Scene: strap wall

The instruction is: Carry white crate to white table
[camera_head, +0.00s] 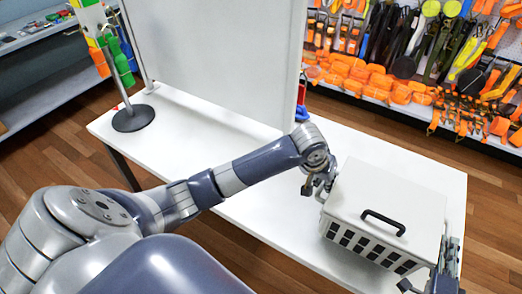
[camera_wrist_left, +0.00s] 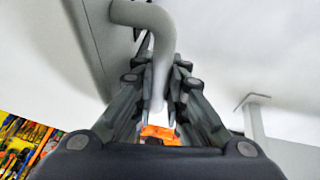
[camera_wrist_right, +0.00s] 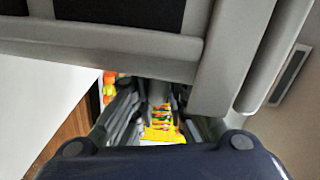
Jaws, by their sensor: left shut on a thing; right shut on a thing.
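The white crate (camera_head: 385,205) has a flat lid with a black handle and a row of dark slots along its front. It is at the right end of the white table (camera_head: 212,145); I cannot tell whether its base touches the top. My left gripper (camera_head: 318,184) is at the crate's left side. In the left wrist view its fingers (camera_wrist_left: 160,110) close on a pale curved crate handle (camera_wrist_left: 155,45). My right gripper (camera_head: 440,272) is at the crate's right side, partly cut off by the frame. In the right wrist view its fingers (camera_wrist_right: 158,100) are up against the crate's side (camera_wrist_right: 110,48).
A large white panel (camera_head: 215,55) stands upright on the table behind my left arm. A stand with a round black base (camera_head: 133,118) is at the table's left end. A wall rack of orange straps (camera_head: 370,80) is behind. The table's middle is clear.

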